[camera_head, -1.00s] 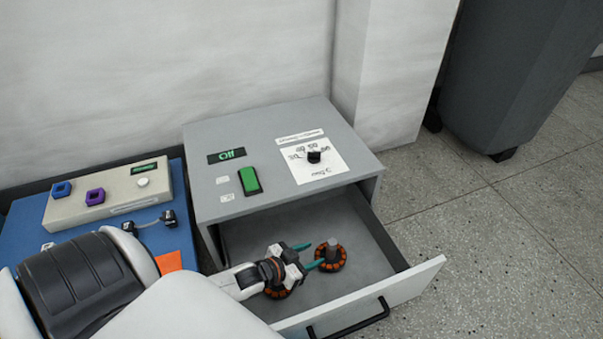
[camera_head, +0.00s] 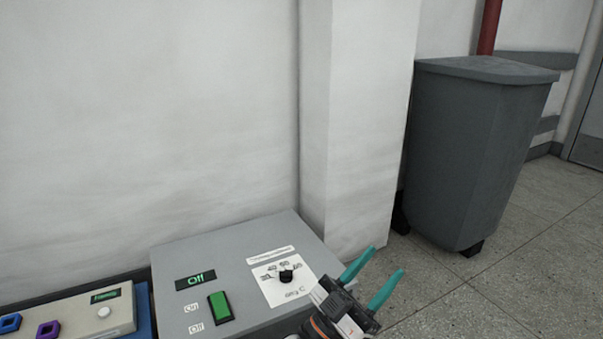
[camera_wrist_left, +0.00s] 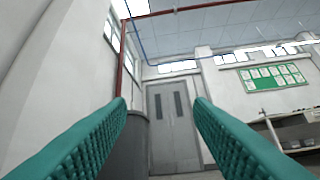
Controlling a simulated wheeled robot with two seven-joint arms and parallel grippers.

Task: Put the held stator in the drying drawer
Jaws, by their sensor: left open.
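My left gripper (camera_head: 372,280) is open and empty in the head view, raised beside the right edge of the grey drying oven (camera_head: 240,258). Its teal fingers (camera_wrist_left: 72,145) stand wide apart in the left wrist view with nothing between them. The oven's display reads "Off", with a green switch (camera_head: 219,307) and a black dial (camera_head: 286,276) on top. The drawer and the stators are outside both present views. My right gripper does not show.
A grey bin (camera_head: 470,155) stands at the right by a wall pillar (camera_head: 360,130). A beige box (camera_head: 75,318) with blue and purple parts sits at the lower left. Open floor (camera_head: 520,260) lies at the right.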

